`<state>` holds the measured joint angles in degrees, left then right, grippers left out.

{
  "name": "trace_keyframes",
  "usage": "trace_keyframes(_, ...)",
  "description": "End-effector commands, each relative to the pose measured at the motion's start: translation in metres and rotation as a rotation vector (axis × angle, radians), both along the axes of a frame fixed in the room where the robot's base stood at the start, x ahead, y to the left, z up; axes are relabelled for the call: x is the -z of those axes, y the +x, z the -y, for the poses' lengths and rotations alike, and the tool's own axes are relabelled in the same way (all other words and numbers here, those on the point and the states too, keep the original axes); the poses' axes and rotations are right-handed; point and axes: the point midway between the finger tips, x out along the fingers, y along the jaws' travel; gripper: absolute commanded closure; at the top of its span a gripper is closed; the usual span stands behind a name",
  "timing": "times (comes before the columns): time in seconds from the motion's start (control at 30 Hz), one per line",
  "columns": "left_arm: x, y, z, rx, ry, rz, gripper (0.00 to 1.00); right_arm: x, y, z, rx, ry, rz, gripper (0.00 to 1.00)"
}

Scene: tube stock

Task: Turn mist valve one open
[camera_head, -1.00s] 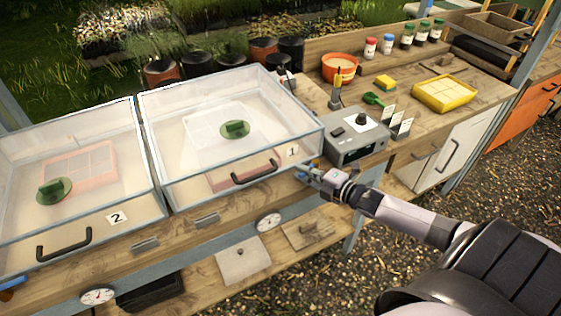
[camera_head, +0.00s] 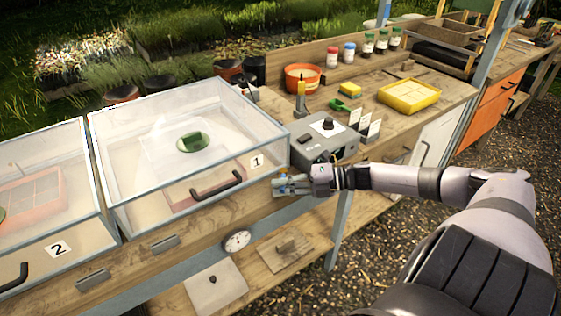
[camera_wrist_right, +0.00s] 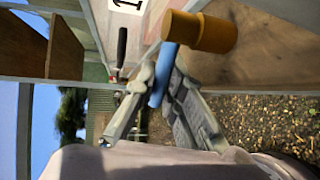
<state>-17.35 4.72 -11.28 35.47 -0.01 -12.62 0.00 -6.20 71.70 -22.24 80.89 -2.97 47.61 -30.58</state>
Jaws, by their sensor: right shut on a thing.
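Mist valve one shows in the right wrist view as a brass-coloured body (camera_wrist_right: 205,33) with a blue lever (camera_wrist_right: 163,75). My right gripper (camera_wrist_right: 160,88) is shut on the blue lever, with one finger on each side of it. In the head view my right gripper (camera_head: 282,184) is at the bench's front edge, just right of the clear box marked 1 (camera_head: 257,162). A little blue (camera_head: 283,171) shows at its fingers there. The valve is mostly hidden in the head view. My left gripper is not in view.
A grey control box (camera_head: 325,140) with a black knob stands on the bench just behind my right gripper. Box 1's black handle (camera_head: 217,187) is close to its left. A round gauge (camera_head: 237,241) hangs below the edge. Open gravel (camera_head: 370,240) lies in front.

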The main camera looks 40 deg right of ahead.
Motion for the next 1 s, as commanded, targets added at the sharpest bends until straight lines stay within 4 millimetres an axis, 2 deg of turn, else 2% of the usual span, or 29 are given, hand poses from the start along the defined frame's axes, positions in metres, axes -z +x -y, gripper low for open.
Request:
trace_keyframes(0.17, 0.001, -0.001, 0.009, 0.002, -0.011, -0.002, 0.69, 0.0, 0.0, 0.001, -0.004, -0.002, -0.001, 1.0)
trace_keyframes(0.4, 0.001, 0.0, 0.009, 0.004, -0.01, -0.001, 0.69, 0.0, 0.0, 0.001, -0.003, -0.002, -0.001, 1.0)
trace_keyframes(0.43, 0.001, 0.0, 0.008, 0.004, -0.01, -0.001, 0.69, 0.0, 0.0, 0.001, -0.003, -0.001, 0.0, 0.88)
trace_keyframes(0.7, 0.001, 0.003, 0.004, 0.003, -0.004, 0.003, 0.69, 0.0, 0.0, 0.0, -0.004, 0.0, 0.0, 0.7)
trace_keyframes(1.0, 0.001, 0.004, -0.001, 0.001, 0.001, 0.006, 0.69, 0.0, 0.0, 0.0, -0.004, 0.0, 0.0, 0.69)
